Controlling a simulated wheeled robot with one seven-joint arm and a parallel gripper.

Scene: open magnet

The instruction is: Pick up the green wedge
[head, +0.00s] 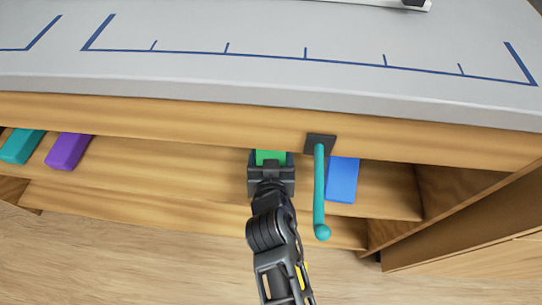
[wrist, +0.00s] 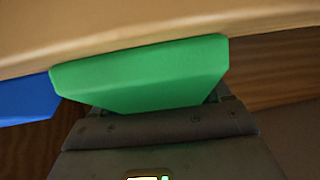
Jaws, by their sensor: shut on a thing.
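The green wedge (head: 271,156) is at the wooden shelf under the grey counter, partly hidden by my gripper and by the counter's front edge. In the wrist view the green wedge (wrist: 145,78) fills the middle, with its wide side away from my gripper. My gripper (head: 270,163) is shut on the green wedge, reaching in from the front. In the wrist view my gripper (wrist: 158,112) shows below the wedge, and its fingertips are mostly hidden behind it. I cannot tell whether the wedge touches the shelf.
A blue block (head: 342,180) lies right of my gripper, and a teal handle (head: 319,195) sticks out between them. A purple block (head: 69,151) and a teal block (head: 21,146) lie on the shelf (head: 170,180) at left. The counter (head: 250,75) overhangs the shelf.

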